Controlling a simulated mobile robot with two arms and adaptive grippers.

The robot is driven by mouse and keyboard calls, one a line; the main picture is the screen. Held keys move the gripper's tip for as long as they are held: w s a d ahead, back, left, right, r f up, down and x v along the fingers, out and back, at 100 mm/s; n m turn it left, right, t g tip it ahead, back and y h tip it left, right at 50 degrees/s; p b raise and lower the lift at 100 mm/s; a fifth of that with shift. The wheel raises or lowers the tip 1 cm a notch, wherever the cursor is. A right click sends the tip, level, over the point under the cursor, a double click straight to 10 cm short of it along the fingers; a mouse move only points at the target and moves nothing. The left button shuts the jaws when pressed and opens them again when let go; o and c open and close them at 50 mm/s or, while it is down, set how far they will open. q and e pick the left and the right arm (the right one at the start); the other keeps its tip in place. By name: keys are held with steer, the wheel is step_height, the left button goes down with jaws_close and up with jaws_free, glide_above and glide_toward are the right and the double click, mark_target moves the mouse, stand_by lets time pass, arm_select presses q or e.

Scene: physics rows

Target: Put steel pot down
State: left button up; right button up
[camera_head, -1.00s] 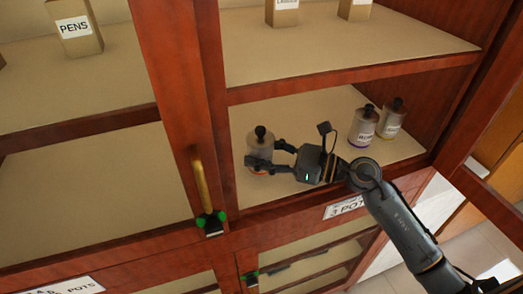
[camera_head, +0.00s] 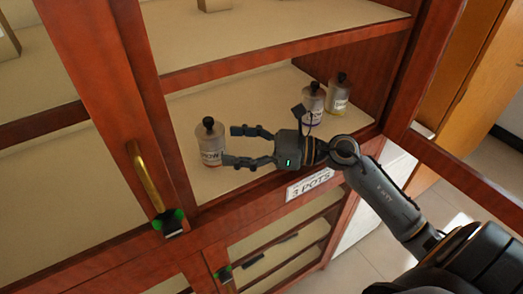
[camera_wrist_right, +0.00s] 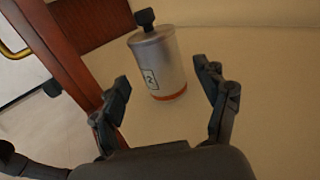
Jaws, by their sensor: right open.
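The steel pot (camera_head: 211,146) is a grey cylinder with a black knob, a label and a reddish band at its base. It stands upright on the cabinet shelf, near the left post. My right gripper (camera_head: 236,146) is open and empty, just right of the pot, its fingers pointing at it. In the right wrist view the pot (camera_wrist_right: 162,62) stands ahead, beyond the spread fingertips of the gripper (camera_wrist_right: 165,82), apart from them. My left gripper is not in view.
Two more knobbed pots, one with a purple band (camera_head: 312,103) and one yellowish (camera_head: 339,95), stand at the shelf's right. A red wooden post with a brass handle (camera_head: 148,178) is close left of the pot. A "3 POTS" label (camera_head: 310,184) is on the shelf's front edge.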

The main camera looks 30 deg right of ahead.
steer(key=b+v, duration=0.1)
steer(key=v, duration=0.5)
steer(key=shift+f+b, duration=0.1)
steer(key=shift+b, duration=0.3)
steer(key=shift+s+d, duration=0.3)
steer(key=shift+d, duration=0.05)
steer(key=shift+s, duration=0.1)
